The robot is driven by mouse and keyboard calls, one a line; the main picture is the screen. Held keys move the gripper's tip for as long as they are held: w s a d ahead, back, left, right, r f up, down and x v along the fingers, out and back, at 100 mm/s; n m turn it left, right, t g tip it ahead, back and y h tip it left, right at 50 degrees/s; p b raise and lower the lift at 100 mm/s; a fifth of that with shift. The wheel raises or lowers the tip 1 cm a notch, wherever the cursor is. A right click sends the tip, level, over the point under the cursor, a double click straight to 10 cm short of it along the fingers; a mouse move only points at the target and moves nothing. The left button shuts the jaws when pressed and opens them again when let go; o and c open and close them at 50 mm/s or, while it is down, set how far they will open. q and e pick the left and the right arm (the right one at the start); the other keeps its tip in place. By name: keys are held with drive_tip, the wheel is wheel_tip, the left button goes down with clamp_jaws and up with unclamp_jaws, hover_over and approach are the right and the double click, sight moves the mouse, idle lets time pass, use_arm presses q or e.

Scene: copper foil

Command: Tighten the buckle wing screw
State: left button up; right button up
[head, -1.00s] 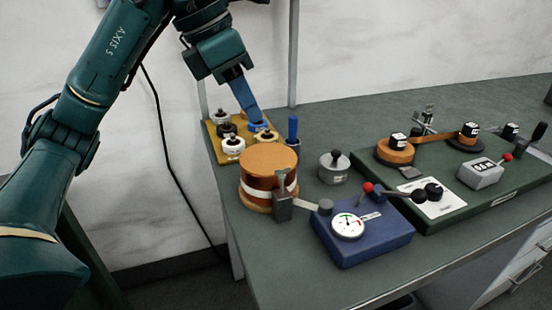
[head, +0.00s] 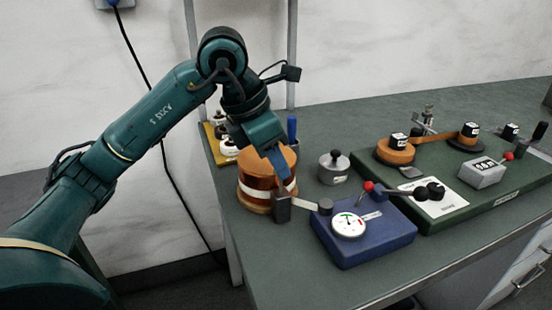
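A copper foil roll (head: 255,184) with a white strap stands on the left part of the bench. A dark grey buckle (head: 282,208) sits on the strap at the roll's front right, and a pale strap tail (head: 303,204) sticks out to the right. My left gripper (head: 281,172) points down right above the buckle, its blue fingers in front of the roll. The wing screw at the buckle's top is hidden by the fingers. I cannot tell whether they touch it or are closed. My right gripper is out of view.
A blue gauge box (head: 375,245) with a dial stands just right of the buckle. A grey weight (head: 334,168) and a blue-handled tool (head: 292,130) stand behind. A green board (head: 480,205) with rollers lies at right. The front bench strip is clear.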

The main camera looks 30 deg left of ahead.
use_arm(q)
drive_tip(key=shift+c, duration=0.2)
clamp_jaws()
